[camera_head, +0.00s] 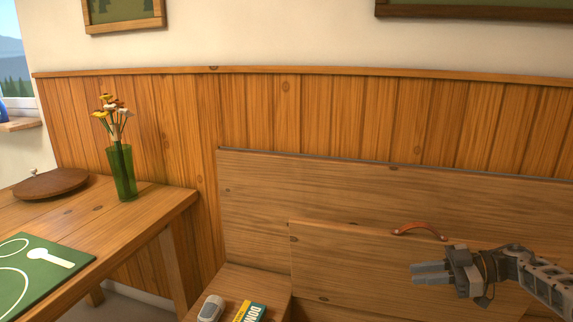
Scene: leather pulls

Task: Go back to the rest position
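My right gripper (431,273) comes in from the right edge, in front of the wooden bench. Its two grey fingers point left and lie close together. Whether a small gap remains between them is hard to tell. Nothing shows between the fingers. It is below and apart from an orange-brown leather pull (420,229), which arches at the top edge of an upright wooden panel (350,265) of the bench. My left gripper is not in view.
A wooden table (150,205) at left bears a green vase with flowers (121,172), a round brown board (50,184) and a green mat (70,263). On the bench seat (250,282) lie a grey-white device (211,308) and a yellow-green box (249,312).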

